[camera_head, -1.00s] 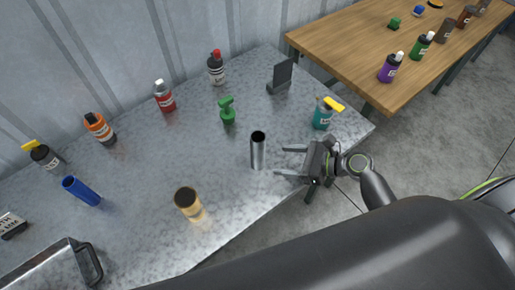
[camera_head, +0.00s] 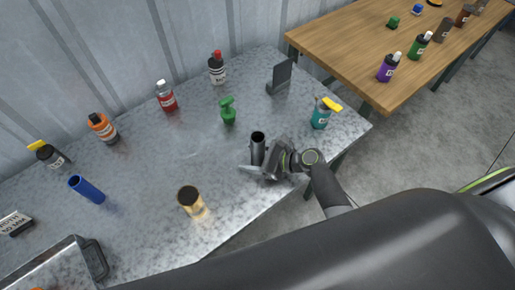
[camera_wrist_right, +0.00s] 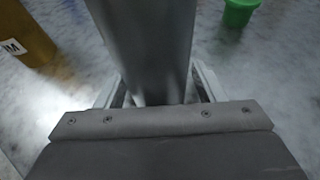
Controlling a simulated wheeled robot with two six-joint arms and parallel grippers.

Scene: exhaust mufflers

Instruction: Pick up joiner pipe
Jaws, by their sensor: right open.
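The joiner pipe appears to be the upright grey metal tube (camera_head: 258,146) on the metal table, with a dark open top. My right gripper (camera_head: 255,166) is open at its lower part, with one finger showing in front of the tube in the head view. In the right wrist view the tube (camera_wrist_right: 148,45) stands between the two open fingers (camera_wrist_right: 155,88), close to the palm. Whether either finger touches it I cannot tell. My left gripper is not in view.
A teal bottle (camera_head: 321,116) is to the right. A blue tube (camera_head: 87,189) and several bottles are farther left. The table's front edge is close.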

